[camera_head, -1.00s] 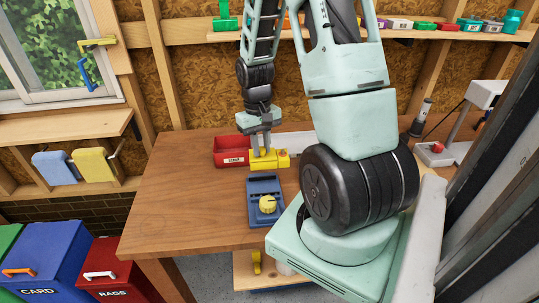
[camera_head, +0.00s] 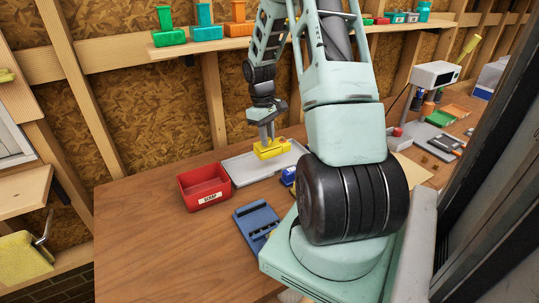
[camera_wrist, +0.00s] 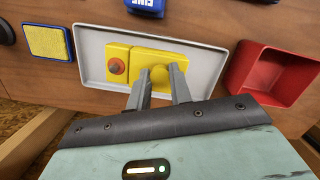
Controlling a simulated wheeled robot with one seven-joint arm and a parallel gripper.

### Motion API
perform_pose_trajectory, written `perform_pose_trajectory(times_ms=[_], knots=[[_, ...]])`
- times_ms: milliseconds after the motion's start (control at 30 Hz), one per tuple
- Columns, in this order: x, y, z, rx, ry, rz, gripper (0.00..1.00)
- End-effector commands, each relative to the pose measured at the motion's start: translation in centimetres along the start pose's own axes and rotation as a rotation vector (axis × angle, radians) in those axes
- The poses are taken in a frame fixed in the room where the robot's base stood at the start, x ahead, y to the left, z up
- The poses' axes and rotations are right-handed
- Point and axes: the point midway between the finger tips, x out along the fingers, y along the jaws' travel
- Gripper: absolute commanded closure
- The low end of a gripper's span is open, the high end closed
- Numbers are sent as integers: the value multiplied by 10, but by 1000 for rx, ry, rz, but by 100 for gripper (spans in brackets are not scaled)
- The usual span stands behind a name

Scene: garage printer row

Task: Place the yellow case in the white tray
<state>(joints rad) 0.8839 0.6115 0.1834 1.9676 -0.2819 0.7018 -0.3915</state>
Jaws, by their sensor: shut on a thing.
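The yellow case (camera_head: 268,152) is held in my gripper (camera_head: 268,140) over the white tray (camera_head: 240,174) in the head view. In the wrist view the case (camera_wrist: 116,54) lies within the outline of the tray (camera_wrist: 92,44), and my gripper (camera_wrist: 160,74) is shut on a round yellow part of it. Whether the case touches the tray floor cannot be told.
A red bin (camera_head: 205,186) stands just left of the tray. A blue device (camera_head: 256,222) lies in front, and a small blue object (camera_head: 288,176) sits near the tray's right front. A yellow sponge-like block (camera_wrist: 46,42) shows beside the tray. The table's left part is clear.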

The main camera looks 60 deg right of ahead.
Motion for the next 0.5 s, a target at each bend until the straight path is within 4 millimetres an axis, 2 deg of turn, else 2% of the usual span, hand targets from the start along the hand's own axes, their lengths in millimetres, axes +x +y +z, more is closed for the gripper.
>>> perform_pose_trajectory(times_ms=[500], knots=[[61,0,-8,1,0,0,100]])
